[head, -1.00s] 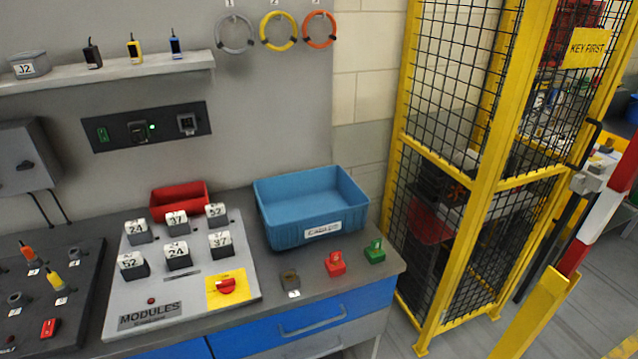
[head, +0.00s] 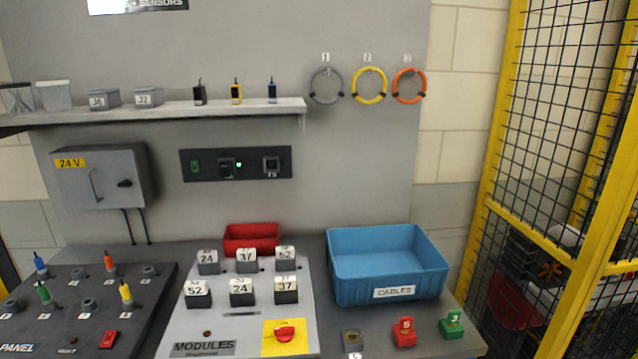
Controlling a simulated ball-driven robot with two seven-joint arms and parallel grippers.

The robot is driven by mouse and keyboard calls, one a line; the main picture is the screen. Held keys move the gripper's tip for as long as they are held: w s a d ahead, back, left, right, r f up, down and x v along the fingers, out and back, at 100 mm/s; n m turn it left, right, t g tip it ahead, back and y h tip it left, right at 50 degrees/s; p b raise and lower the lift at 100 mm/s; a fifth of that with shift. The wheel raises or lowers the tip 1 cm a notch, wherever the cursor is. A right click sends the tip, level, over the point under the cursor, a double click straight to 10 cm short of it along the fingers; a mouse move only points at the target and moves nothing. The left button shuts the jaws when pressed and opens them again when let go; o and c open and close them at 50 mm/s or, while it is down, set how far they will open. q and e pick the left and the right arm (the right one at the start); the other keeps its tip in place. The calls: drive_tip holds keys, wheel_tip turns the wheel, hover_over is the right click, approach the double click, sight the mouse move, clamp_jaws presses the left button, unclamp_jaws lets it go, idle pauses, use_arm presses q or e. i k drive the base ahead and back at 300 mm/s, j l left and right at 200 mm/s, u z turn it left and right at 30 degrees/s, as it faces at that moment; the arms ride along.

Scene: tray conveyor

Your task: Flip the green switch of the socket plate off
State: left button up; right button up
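The dark socket plate (head: 256,163) is fixed on the grey wall panel, below the shelf and right of the 24 V box. The green switch (head: 195,166) is at the plate's left end; its rocker position is too small to tell. Another square socket (head: 271,164) is at the right end. Neither of my grippers is in view.
A shelf (head: 155,113) with boxes and small coloured devices juts out above the plate. Below, the bench holds a modules board (head: 182,327), red bin (head: 251,239), blue cables bin (head: 388,264) and left panel (head: 70,315). A yellow cage (head: 497,130) stands right.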

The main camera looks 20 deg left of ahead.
sight(194, 166)
drive_tip(key=u, duration=1.2)
drive_tip(key=i+l+z, duration=0.1)
drive_tip(key=i+z, duration=0.15)
drive_tip(key=z, duration=0.15)
drive_tip(key=i+z, duration=0.25)
drive_tip(key=z, duration=0.15)
